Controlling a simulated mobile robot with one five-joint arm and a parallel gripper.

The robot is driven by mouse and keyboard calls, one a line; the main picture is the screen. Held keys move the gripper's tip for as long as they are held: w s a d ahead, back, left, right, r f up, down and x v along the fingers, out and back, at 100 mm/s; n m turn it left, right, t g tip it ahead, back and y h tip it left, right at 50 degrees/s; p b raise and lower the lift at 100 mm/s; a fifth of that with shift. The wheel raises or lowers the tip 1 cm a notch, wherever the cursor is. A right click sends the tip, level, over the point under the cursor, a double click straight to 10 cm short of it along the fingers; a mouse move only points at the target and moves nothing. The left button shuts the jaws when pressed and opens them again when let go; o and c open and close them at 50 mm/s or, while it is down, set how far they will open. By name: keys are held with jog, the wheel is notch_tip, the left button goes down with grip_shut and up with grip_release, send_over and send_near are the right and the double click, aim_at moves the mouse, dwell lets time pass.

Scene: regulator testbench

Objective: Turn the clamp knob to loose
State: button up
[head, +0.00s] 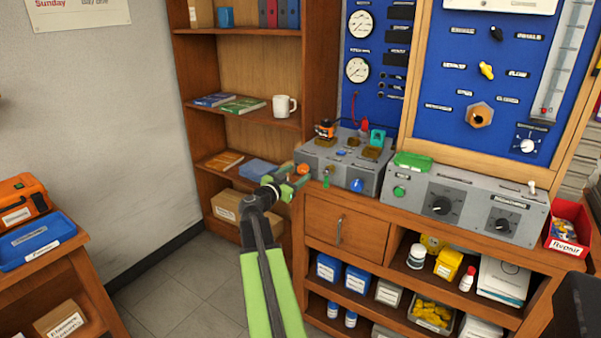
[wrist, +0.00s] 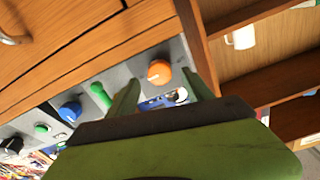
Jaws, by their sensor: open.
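An orange knob (head: 303,169) sits on the front left of a grey test box on the bench. It also shows in the wrist view (wrist: 159,72), round, with a pale mark on its face. I cannot read a label that names it as the clamp knob. My gripper (head: 293,181) is open in front of this knob. In the wrist view my gripper (wrist: 161,78) has one finger on each side of the knob in the picture. I cannot tell whether either finger touches it.
A green lever (wrist: 100,95) and a blue knob (wrist: 70,111) stand beside the orange knob on the same panel. A grey control box (head: 465,204) with black dials is to the right. A wooden shelf (head: 262,118) with a white mug (head: 284,106) stands to the left.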

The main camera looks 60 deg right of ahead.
aim_at(303, 169)
jog(key=shift+d, duration=1.25)
jog(key=shift+c, duration=0.2)
jog(key=c, duration=1.2)
jog(key=shift+d, duration=0.1)
grip_shut()
